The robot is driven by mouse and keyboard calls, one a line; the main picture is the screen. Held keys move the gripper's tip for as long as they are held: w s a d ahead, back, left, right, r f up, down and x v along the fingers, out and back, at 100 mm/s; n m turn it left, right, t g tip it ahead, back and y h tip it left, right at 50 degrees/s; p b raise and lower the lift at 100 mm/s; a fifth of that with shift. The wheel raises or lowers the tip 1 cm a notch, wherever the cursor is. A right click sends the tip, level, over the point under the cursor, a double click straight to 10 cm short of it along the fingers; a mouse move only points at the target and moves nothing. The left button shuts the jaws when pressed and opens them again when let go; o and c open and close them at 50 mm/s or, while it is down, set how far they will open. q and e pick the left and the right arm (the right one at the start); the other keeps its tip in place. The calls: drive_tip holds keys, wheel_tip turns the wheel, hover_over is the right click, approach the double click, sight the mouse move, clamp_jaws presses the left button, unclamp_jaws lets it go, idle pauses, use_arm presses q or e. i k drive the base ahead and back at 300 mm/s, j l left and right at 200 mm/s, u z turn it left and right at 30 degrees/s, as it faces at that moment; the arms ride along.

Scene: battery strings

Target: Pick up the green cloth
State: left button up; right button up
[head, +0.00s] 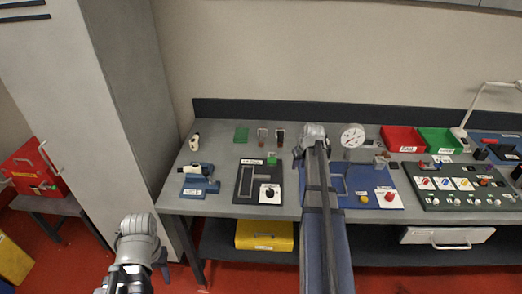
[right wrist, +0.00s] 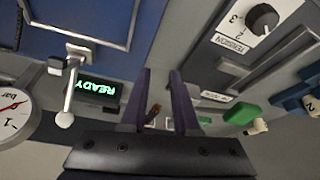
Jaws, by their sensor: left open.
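The green cloth (head: 241,134) is a small flat green square at the back left of the grey workbench. A green object in the right wrist view (right wrist: 242,114) is probably the cloth, right of my fingers. A second, smaller green piece (head: 272,160) lies nearer, by the black panel. My right gripper (right wrist: 161,75) is open and empty, its two fingers apart; in the head view its arm reaches over the bench to the right of the cloth. My left gripper (head: 161,265) is in front of the bench, low and left, far from the cloth.
A black panel with a knob (head: 270,193) stands in front of the cloth. A gauge (head: 353,136) and red bin (head: 403,139) stand further right.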

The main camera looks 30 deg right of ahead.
sight(240, 135)
drive_tip(key=i+j+z, duration=0.1)
drive_tip(key=z, duration=0.3)
drive_tip(key=i+j+z, duration=0.1)
drive_tip(key=z, duration=0.3)
drive_tip(key=j+z, duration=0.2)
drive_tip(key=z, duration=0.25)
drive_tip(key=j+z, duration=0.15)
drive_tip(key=z, duration=0.25)
drive_tip(key=j+u, duration=0.1)
drive_tip(key=j, duration=0.4)
drive_tip(key=j+z, duration=0.85)
drive_tip(key=z, duration=0.15)
drive_tip(key=j+z, duration=0.4)
drive_tip(key=j+u, duration=0.15)
drive_tip(key=u, duration=0.25)
drive_tip(key=i+j+u, duration=0.1)
drive_tip(key=u, duration=0.7)
drive_tip(key=i+j+u, duration=0.1)
drive_tip(key=u, duration=0.7)
drive_tip(key=i+j, duration=0.05)
